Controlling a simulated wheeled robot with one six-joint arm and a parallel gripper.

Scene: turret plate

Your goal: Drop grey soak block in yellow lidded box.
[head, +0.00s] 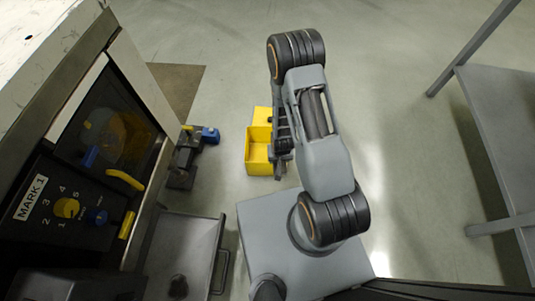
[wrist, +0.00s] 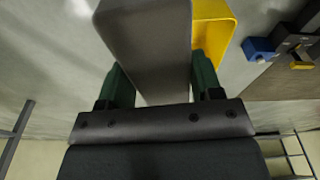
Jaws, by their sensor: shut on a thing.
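The grey soak block (wrist: 145,40) fills the upper middle of the wrist view, held between the green fingers of my gripper (wrist: 158,78). In the head view my gripper (head: 284,158) points down at the right edge of the yellow lidded box (head: 259,168), partly covering it. The block cannot be made out clearly there. The box stands on the floor with its open inside showing, and a yellow panel, seemingly its raised lid (head: 261,116), lies at its far end. In the wrist view part of the yellow box (wrist: 228,22) shows behind the block's right side.
A dark machine with a "MARK 1" panel (head: 33,196) stands at left, with a grey tray (head: 195,232) jutting out below. A dark fixture with a blue part (head: 210,135) sits left of the box. A grey table (head: 500,120) is at right. Floor between is clear.

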